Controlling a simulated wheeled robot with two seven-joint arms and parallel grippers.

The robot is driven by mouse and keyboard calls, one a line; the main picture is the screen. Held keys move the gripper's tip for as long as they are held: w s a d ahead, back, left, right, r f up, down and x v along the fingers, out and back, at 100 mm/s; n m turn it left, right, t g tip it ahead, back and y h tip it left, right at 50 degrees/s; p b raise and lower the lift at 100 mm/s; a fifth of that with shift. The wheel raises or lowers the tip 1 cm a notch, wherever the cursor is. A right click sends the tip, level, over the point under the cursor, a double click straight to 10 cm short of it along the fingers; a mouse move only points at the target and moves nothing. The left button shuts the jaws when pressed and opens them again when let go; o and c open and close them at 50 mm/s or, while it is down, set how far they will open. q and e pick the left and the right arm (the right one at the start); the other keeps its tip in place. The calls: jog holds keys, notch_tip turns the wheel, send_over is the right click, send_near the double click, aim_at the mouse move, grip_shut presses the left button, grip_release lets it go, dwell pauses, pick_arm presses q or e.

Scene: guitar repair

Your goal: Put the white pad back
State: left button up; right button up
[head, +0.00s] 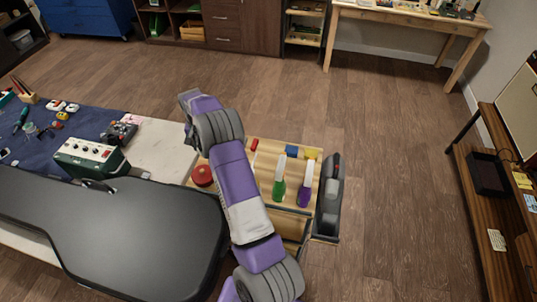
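I cannot make out a thing that is surely the white pad. A small whitish, flat, patterned object (497,240) lies on the brown shelf unit at the right, far from my arm. One purple and grey arm of mine, seemingly the right, rises from the bottom over the wooden tool tray. Its end, with the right gripper (189,130), is above the pale table top near the tray's left side. The fingers are too small and turned away to show whether they are open or hold something. My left gripper is not in view.
The wooden tray (262,190) holds green- and purple-handled tools and a red round thing (202,176). A black guitar case (110,225) fills the lower left. A green amplifier box (92,160) stands on a blue mat (60,130). The wooden floor (400,170) right of the tray is clear.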

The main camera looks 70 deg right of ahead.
jog(key=s+d+f+m+b, duration=0.2)
jog(key=s+d, duration=0.9)
jog(key=m+b, duration=0.1)
jog(key=b, duration=0.1)
send_near(272, 150)
notch_tip(272, 150, down, 6)
jog(key=shift+r+b, duration=0.1)
jog(key=shift+b, duration=1.1)
jog(key=o, duration=1)
jog(key=shift+f, duration=0.2)
jog(key=shift+r, duration=0.1)
